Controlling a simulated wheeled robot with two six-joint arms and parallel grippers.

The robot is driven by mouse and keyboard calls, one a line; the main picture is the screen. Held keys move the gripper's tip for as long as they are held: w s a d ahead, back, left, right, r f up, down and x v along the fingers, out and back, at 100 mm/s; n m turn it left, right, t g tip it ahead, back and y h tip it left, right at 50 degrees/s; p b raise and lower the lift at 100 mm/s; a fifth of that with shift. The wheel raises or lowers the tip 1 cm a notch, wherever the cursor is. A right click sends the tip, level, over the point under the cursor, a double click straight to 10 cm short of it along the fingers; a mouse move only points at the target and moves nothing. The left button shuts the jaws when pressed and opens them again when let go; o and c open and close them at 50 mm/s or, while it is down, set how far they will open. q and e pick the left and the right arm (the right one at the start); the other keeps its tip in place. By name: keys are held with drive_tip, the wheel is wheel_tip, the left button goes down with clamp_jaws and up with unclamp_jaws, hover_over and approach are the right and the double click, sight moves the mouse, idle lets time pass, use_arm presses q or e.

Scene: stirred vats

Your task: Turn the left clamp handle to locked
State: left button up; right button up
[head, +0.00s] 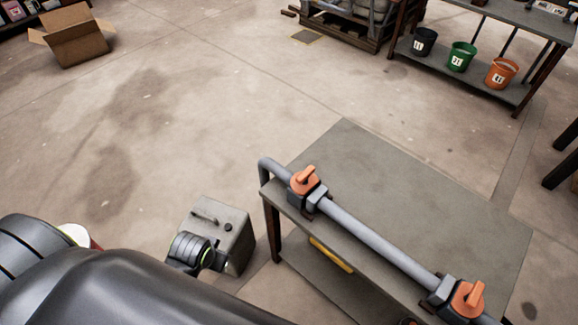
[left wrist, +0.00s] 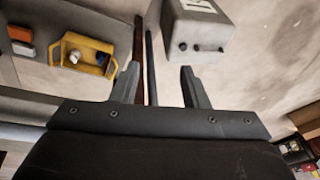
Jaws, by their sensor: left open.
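The left clamp (head: 308,189) sits on a grey pipe near the left end of the table. Its orange handle (head: 304,179) sticks up, angled across the pipe. A second clamp with an orange handle (head: 467,298) is on the pipe at lower right. My left gripper (head: 216,262) is left of the table, below and left of the left clamp and apart from it. In the left wrist view its two fingers (left wrist: 158,86) are open with nothing gripped. Neither clamp shows in that view. My right gripper is not seen.
The grey table (head: 420,185) carries the pipe (head: 370,236). A grey box (head: 232,222) with a handle stands on the floor close to my left gripper. A yellow bin (left wrist: 88,56) is on the lower shelf. The tabletop behind the pipe is clear.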

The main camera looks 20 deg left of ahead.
use_arm(q)
drive_tip(key=w+d+r+m+g, duration=0.1)
drive_tip(key=w+d+r, duration=0.3)
drive_tip(key=w+r, duration=0.5)
drive_tip(key=w+d+r+m+g+h+p, duration=0.15)
drive_tip(key=w+d+r, duration=0.35)
drive_tip(key=w, duration=0.7)
drive_tip(key=w+d+r+m+g, duration=0.15)
drive_tip(key=w+d+r, duration=0.35)
drive_tip(key=w, duration=0.6)
drive_tip(key=t+b, duration=0.1)
drive_tip(key=b, duration=0.3)
approach(306, 173)
wheel_tip(306, 173, down, 10)
drive_tip(key=shift+f, duration=0.2)
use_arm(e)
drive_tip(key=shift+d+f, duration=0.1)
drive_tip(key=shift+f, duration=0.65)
use_arm(q)
drive_tip(key=shift+c, duration=0.4)
clamp_jaws()
